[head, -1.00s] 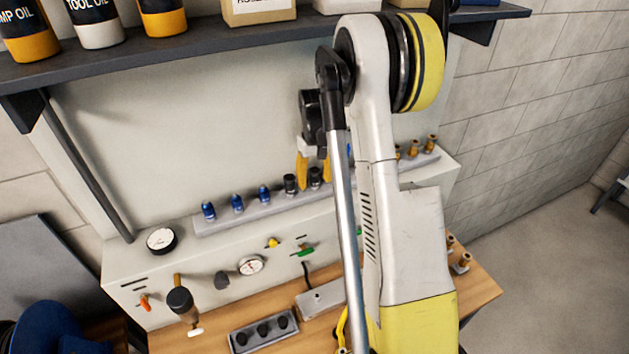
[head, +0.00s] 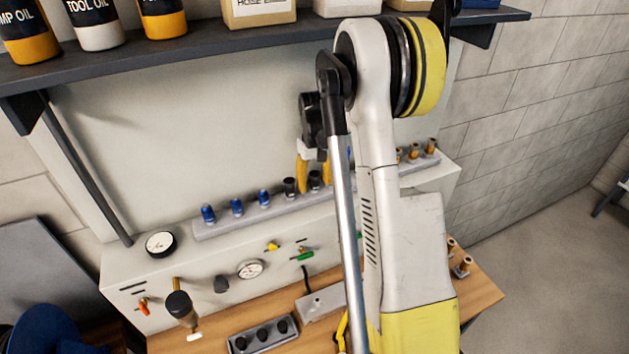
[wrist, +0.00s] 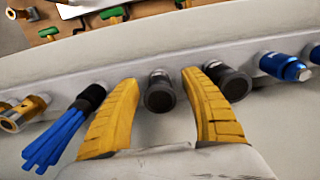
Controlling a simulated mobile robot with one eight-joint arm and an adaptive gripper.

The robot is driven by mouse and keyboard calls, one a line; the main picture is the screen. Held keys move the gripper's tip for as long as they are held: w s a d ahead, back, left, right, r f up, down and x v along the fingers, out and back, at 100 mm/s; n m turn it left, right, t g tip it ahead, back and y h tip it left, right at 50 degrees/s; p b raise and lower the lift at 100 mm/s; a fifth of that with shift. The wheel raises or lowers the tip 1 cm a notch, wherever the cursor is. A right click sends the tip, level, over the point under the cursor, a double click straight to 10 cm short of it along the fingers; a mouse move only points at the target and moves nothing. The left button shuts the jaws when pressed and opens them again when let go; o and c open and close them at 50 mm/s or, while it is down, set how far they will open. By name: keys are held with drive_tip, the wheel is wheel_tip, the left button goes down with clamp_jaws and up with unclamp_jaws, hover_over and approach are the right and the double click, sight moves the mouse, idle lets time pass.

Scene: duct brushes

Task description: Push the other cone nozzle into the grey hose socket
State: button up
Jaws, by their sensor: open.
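My gripper (wrist: 160,80) is open, its two yellow fingers apart and empty. In the wrist view one dark grey round fitting (wrist: 160,97) lies between the fingers, with no clear contact. A second dark grey fitting (wrist: 232,82) is just right of the right finger. In the head view these two dark fittings (head: 290,186) stand on the grey rail (head: 225,225), and my gripper (head: 314,186) is over them. I cannot tell which fitting is the cone nozzle or the grey hose socket. My arm hides part of the rail.
Blue fittings (wrist: 285,67) and brass fittings (wrist: 22,113) flank the dark ones. A black fitting with blue strands (wrist: 62,130) is left of the fingers. A panel with gauges (head: 250,269), a wooden bench (head: 480,290) and an overhead shelf (head: 200,55) surround the rail.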

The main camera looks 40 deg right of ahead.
sight(315, 174)
idle(0.7)
clamp_jaws()
drive_tip(key=shift+r, duration=0.2)
drive_tip(key=shift+r+p, duration=1.05)
drive_tip(key=shift+r, duration=1.8)
